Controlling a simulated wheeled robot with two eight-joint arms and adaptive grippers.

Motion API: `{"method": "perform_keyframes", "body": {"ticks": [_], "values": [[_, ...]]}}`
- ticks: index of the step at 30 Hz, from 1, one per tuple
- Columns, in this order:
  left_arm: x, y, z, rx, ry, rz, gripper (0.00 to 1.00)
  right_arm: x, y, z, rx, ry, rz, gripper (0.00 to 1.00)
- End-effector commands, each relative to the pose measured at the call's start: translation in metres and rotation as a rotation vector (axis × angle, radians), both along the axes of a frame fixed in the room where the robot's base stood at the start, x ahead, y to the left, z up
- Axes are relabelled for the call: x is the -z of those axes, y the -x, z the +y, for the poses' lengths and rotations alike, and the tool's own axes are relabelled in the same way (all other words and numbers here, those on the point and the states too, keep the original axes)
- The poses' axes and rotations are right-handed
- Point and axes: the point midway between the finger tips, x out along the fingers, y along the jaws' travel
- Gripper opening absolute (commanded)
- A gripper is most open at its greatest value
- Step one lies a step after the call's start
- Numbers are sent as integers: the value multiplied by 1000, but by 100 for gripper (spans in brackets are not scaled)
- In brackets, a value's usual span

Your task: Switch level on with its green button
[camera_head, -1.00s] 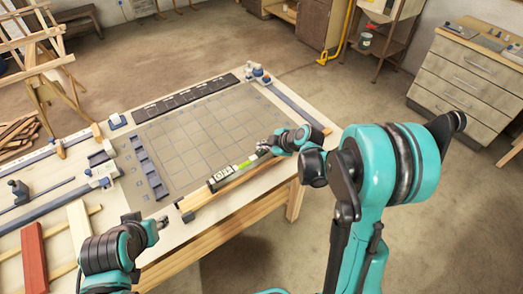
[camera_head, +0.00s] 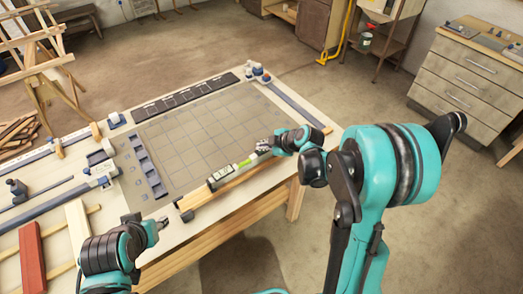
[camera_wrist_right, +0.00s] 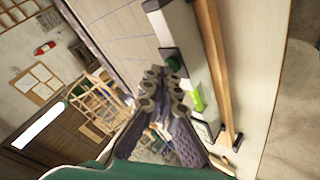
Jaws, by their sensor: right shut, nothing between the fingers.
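The level (camera_head: 222,176) is a pale bar with a bright green vial, lying along the near edge of the mat on the workbench. In the right wrist view the level (camera_wrist_right: 182,35) runs down the picture, with a dark green round button (camera_wrist_right: 173,64) on a black patch and the lime green vial (camera_wrist_right: 196,98) below it. My right gripper (camera_head: 264,147) is at the level's right end. In the wrist view its fingertips (camera_wrist_right: 163,78) are together, empty and close beside the button; contact cannot be told. My left gripper (camera_head: 162,223) is over the bench's near left part, away from the level.
A wooden strip (camera_wrist_right: 212,55) lies alongside the level. The gridded grey mat (camera_head: 190,135) is bare behind it. Blue-grey blocks (camera_head: 148,170) line the mat's left side. A red lath (camera_head: 32,258) and pale laths lie at the left. A drawer cabinet (camera_head: 470,80) stands back right.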

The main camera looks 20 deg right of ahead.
Motion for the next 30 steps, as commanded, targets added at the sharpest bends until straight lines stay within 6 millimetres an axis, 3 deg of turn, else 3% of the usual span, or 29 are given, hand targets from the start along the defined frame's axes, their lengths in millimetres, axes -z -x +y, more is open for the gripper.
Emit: {"method": "perform_keyframes", "body": {"ticks": [25, 30], "values": [[-6, 0, 0, 0, 0, 0, 38, -10, 0, 0, 0, 0, 0, 0], [-15, 0, 0, 0, 0, 0, 38, -21, 0, 0, 0, 0, 0, 0]]}}
